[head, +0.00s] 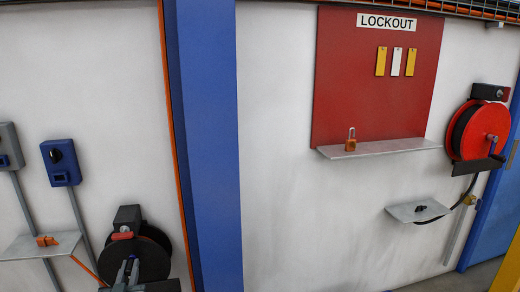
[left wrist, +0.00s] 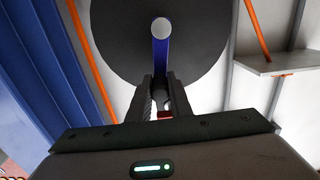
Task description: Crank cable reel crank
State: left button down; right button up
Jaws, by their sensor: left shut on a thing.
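A black cable reel (head: 152,258) is mounted low on the white wall at the lower left of the head view. Its dark round disc (left wrist: 205,45) fills the top of the left wrist view. A blue crank bar (left wrist: 161,48) with a pale round end runs down across the disc to my fingers. My left gripper (head: 128,270) is in front of the reel; in the left wrist view its fingers (left wrist: 160,88) are shut on the crank at the bar's lower end. The grip is mostly hidden between the fingers, with a bit of red below. My right gripper is not in view.
A blue post (head: 205,150) stands right of the reel. A small shelf (head: 35,246) with an orange plug is at its left. Farther right are a red lockout board (head: 340,70), a padlock (head: 350,140) on its shelf, and a red reel (head: 470,130).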

pick_arm(q)
jog(key=shift+s+a+f, duration=0.1)
jog(key=shift+a+f, duration=0.05)
jog(key=shift+a, duration=0.2)
jog(key=c, duration=1.4)
grip_release()
jog(key=shift+a, duration=0.1)
jog(key=shift+c, duration=0.2)
jog(key=shift+s, duration=0.15)
jog(key=shift+p+v, duration=0.6)
jog(key=shift+v, duration=0.15)
jog(key=shift+p+v, duration=0.95)
jog(key=shift+v, duration=1.15)
jog(key=shift+o, duration=0.7)
